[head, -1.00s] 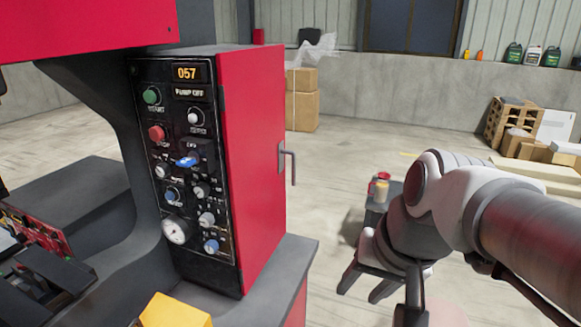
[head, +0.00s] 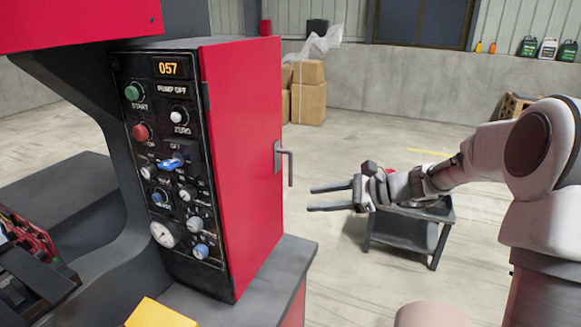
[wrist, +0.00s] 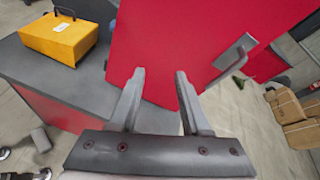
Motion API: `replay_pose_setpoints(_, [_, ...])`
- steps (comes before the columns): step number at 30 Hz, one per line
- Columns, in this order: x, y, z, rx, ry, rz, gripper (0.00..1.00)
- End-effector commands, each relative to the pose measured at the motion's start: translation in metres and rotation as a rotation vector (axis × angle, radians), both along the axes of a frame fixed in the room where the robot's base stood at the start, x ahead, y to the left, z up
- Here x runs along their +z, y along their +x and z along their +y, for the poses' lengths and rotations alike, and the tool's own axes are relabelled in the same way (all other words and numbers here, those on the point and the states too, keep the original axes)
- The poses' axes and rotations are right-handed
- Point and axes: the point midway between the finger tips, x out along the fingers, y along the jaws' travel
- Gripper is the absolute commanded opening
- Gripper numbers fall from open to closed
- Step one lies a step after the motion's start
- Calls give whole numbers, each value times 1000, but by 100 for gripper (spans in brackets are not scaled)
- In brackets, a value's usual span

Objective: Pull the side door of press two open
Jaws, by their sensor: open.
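The side door of press two (head: 250,150) is a flat red panel on the right side of the control box. It looks shut. Its grey bar handle (head: 289,166) stands near the door's far edge. In the wrist view the door (wrist: 190,40) fills the upper middle, and the handle (wrist: 236,52) lies right of and above my fingers. My gripper (head: 315,198) is open and empty, to the right of the door and a little lower than the handle, its fingers pointing left toward the door. In the wrist view the open fingers (wrist: 160,76) are apart from the handle.
The black control panel (head: 170,170) faces front with buttons, knobs and a gauge. A yellow box (wrist: 62,38) sits on the grey ledge (wrist: 75,82) below the door. A small dark cart (head: 410,232) stands behind my gripper. Cardboard boxes (head: 308,95) are by the wall.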

Motion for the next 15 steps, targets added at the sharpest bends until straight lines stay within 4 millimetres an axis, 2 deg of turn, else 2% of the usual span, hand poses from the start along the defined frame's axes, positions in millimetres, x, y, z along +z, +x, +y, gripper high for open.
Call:
replay_pose_setpoints(3, [-9,34,-22,-111,174,73,47])
replay_pose_setpoints(6, [-14,57,-41,-189,300,119,47])
replay_pose_setpoints(12, [-21,83,-69,-287,463,170,47])
replay_pose_setpoints(15, [-22,89,-74,-307,495,180,47])
